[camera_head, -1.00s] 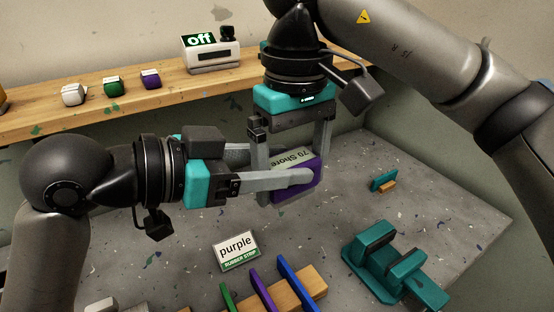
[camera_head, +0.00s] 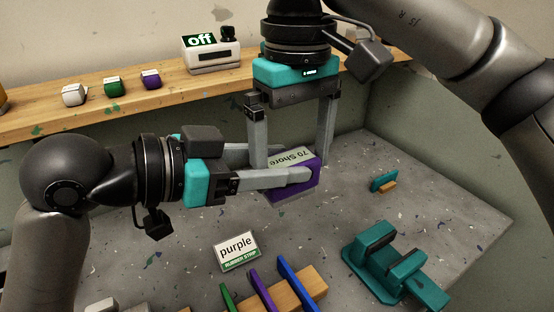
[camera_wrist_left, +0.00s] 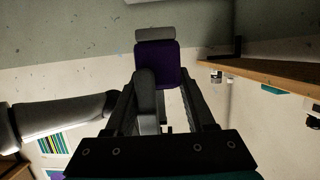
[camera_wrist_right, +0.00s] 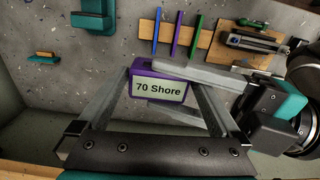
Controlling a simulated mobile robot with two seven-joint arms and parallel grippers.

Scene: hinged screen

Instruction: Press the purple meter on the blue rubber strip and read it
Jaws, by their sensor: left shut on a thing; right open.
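The purple meter (camera_head: 297,188) has a pale display reading "70 Shore", clear in the right wrist view (camera_wrist_right: 158,88). My left gripper (camera_head: 290,178) is shut on it and holds it above the table; the left wrist view shows its purple side (camera_wrist_left: 158,65) between the fingers. My right gripper (camera_head: 291,158) is open, pointing down, its fingers spread above and either side of the meter. The blue rubber strip (camera_head: 290,275) stands upright in a wooden block (camera_head: 313,282), beside a purple strip (camera_head: 262,291) and a green strip (camera_head: 228,298). The meter is apart from the strips.
A card (camera_head: 237,250) reads "purple RUBBER STRIP". A teal clamp-like fixture (camera_head: 385,262) stands at right, with a small teal and orange piece (camera_head: 384,183) behind. The wooden shelf (camera_head: 50,118) holds white, green and purple blocks and a box (camera_head: 211,53) reading "off".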

